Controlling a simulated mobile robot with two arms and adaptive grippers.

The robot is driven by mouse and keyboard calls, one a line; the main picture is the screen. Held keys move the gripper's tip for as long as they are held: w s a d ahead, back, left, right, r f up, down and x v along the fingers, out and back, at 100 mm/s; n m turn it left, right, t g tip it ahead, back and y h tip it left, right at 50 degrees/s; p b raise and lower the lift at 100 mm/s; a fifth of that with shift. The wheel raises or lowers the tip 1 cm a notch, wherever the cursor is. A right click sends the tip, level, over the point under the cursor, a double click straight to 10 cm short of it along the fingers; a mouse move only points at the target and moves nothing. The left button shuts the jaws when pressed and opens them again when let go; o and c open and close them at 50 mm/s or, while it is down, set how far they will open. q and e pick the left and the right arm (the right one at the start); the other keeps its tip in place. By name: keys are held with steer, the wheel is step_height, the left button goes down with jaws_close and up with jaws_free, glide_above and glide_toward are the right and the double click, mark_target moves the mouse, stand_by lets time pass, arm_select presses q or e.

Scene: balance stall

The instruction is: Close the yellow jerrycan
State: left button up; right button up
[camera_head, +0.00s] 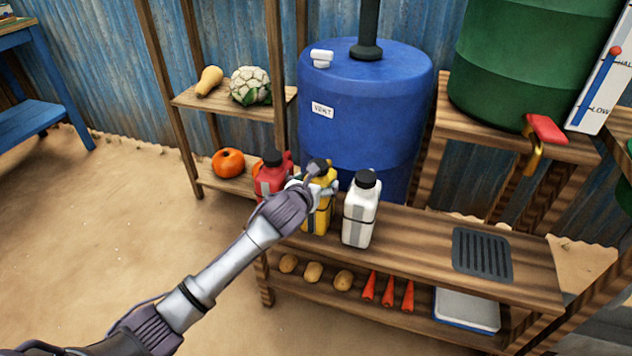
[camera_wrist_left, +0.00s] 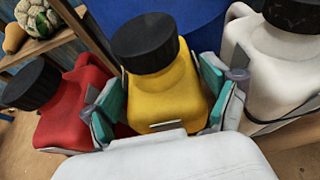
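The yellow jerrycan (camera_head: 325,215) stands upright on the wooden bench between a red and a white one. A black cap (camera_wrist_left: 146,42) sits on its top in the left wrist view; I cannot tell how tightly it is seated. My left gripper (camera_head: 314,184) reaches in over the near side of the yellow jerrycan and partly hides it. In the left wrist view its teal-padded fingers (camera_wrist_left: 164,98) are spread either side of the yellow body (camera_wrist_left: 165,95), below the cap. Contact with the sides is unclear. My right gripper is not in view.
The red jerrycan (camera_head: 272,176) is close on the left, the white jerrycan (camera_head: 360,212) on the right, both black-capped. A blue barrel (camera_head: 365,110) stands behind. A dark grate (camera_head: 482,255) lies on the bench's right; the bench between is clear.

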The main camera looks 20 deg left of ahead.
arm_select(q)
steer(key=shift+o, duration=0.4)
steer(key=shift+r, duration=0.15)
steer(key=p+v, duration=0.2)
steer(key=v, duration=0.4)
steer(key=shift+r, duration=0.1)
steer(key=p+v, duration=0.1)
steer(key=v, duration=0.5)
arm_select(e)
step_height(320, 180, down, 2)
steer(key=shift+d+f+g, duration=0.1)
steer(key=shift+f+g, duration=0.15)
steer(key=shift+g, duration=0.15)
